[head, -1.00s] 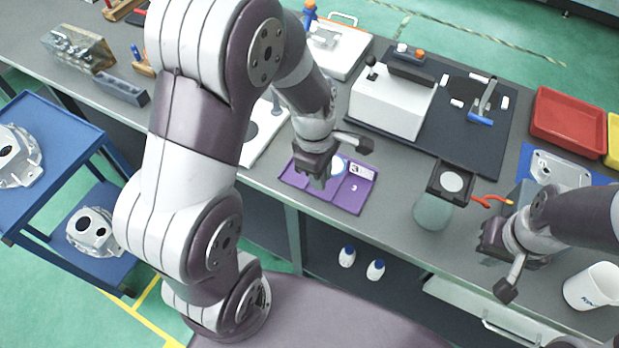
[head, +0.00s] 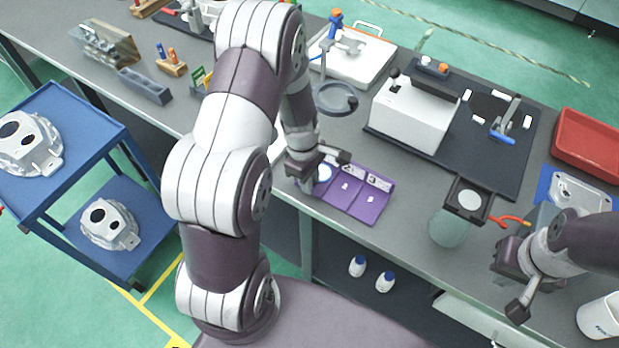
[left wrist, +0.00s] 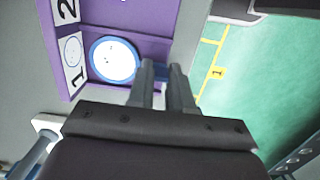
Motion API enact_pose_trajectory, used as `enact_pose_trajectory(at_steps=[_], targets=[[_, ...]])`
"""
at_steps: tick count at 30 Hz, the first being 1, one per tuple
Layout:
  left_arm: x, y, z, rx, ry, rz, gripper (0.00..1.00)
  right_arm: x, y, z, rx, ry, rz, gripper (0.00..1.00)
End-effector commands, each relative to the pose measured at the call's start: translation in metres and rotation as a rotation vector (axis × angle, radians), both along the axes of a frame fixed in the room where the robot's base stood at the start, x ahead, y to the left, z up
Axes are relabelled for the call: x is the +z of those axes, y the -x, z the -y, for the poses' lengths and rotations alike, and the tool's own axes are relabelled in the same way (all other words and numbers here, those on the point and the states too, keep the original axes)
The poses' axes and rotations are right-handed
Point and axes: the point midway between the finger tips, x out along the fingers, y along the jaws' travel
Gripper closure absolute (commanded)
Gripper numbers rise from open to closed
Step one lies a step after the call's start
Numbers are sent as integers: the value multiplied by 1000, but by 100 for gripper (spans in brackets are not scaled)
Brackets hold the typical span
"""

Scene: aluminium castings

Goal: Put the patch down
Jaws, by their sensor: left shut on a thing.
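The patch is a round white disc with a blue rim (left wrist: 114,60), and it also shows in the head view (head: 323,173). My left gripper (left wrist: 165,75) is shut on a blue part at the patch's edge. In the head view this gripper (head: 308,180) is at the left end of the purple tray (head: 366,206). The patch is at the tray's compartment labelled 1; I cannot tell whether it touches the floor. The tray (left wrist: 113,14) has dividers and number cards. My right gripper (head: 508,262) is near the bench's front right; its finger opening is unclear.
A jar with a black top (head: 451,222) stands right of the tray. A white machine (head: 408,122) sits on a black mat behind. A ring stand (head: 336,98) is behind my left gripper. A red bin (head: 588,145) and a white mug (head: 600,318) are at right.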

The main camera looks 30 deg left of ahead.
Motion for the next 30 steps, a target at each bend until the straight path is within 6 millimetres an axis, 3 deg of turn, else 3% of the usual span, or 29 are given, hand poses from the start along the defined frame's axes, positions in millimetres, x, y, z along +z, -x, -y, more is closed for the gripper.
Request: enact_pose_trajectory(at_steps=[2, 3, 4, 5, 12, 16, 24, 30], targets=[[-4, 0, 0, 0, 0, 0, 100, -2, 0, 0, 0, 0, 0, 100], [-2, 0, 0, 0, 0, 0, 67, -1, 0, 0, 0, 0, 0, 100], [-2, 0, 0, 0, 0, 0, 57, -1, 0, 0, 0, 0, 0, 100], [-2, 0, 0, 0, 0, 0, 55, -1, 0, 0, 0, 0, 0, 100], [-2, 0, 0, 0, 0, 0, 55, -1, 0, 0, 0, 0, 0, 100], [10, -1, -1, -1, -1, 3, 55, 1, 0, 0, 0, 0, 0, 100], [80, -2, -9, 1, -2, 6, 55, 1, 0, 0, 0, 0, 0, 100], [114, -1, -13, 0, 0, 2, 55, 0, 0, 0, 0, 0, 0, 100]])
